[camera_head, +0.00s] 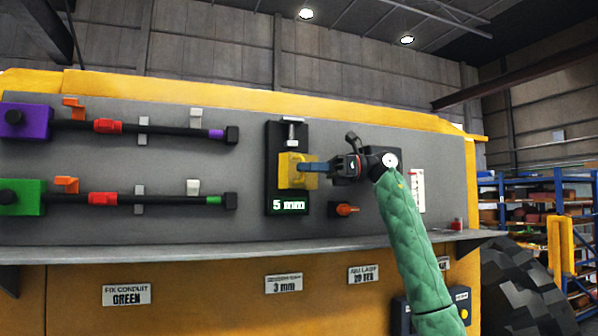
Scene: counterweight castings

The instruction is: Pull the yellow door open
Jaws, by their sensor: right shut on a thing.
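A yellow block (285,172) sits on a black upright plate (273,150) with a lit "5 mm" readout, on the grey panel. My right gripper (308,169), with blue fingers, reaches in from the right and is shut on the yellow block at its right side. The fingertips partly cover the block. A yellow lower front (210,300) runs below the panel's ledge; no handle or hinge shows on it, and I cannot make out a distinct door. My left gripper is not in view.
Purple (28,121) and green (22,197) blocks with black rods are on the panel's left. An orange knob (347,209) is just below my right gripper. A grey ledge (200,247) juts out below. A black tyre (520,285) and blue shelving (545,200) stand at right.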

